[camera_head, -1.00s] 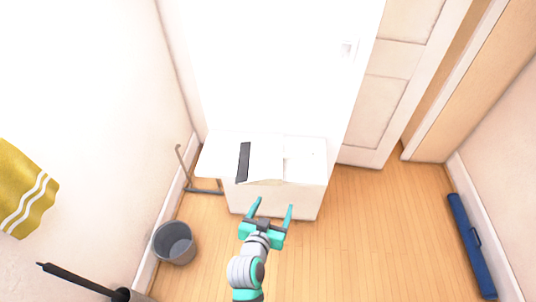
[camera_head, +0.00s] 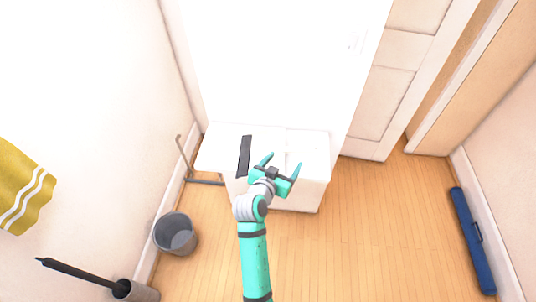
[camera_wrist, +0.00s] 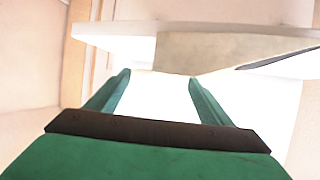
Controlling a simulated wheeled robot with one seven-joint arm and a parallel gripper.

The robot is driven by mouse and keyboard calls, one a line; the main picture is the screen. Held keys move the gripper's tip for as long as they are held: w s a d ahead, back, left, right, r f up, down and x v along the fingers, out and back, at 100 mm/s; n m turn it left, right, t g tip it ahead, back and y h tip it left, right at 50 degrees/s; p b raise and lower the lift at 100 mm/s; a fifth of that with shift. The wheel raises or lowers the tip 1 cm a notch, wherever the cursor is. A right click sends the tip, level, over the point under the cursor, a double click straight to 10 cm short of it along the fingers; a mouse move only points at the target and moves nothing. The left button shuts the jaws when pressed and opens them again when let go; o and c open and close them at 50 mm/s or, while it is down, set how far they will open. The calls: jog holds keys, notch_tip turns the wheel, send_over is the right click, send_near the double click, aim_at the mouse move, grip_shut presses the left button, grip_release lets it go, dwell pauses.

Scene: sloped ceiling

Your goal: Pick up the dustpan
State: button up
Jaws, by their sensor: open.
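A pale, flat piece with a dark strip (camera_head: 244,156) along its left side lies on top of the white cabinet; it looks like the dustpan, but its pale part blends into the bright top. In the wrist view a dark strip (camera_wrist: 280,58) shows at the upper right, beside a beige surface. My gripper (camera_head: 281,165) is open and empty. In the head view it appears over the front part of the cabinet top, right of the dark strip. In the wrist view nothing sits between the fingers (camera_wrist: 158,90).
The white cabinet (camera_head: 312,150) stands against the back wall. A grey bin (camera_head: 175,234) and a dark-handled brush in a holder (camera_head: 134,291) are at left. A blue rolled thing (camera_head: 472,240) lies along the right wall. The wooden floor right of the cabinet is clear.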

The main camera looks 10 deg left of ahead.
aim_at(290, 153)
jog(key=x, duration=0.4)
jog(key=shift+w+d, duration=0.15)
jog(key=shift+d, duration=0.05)
jog(key=shift+w+f, duration=0.15)
jog(key=shift+w, duration=0.1)
jog(key=shift+a, duration=0.1)
grip_shut()
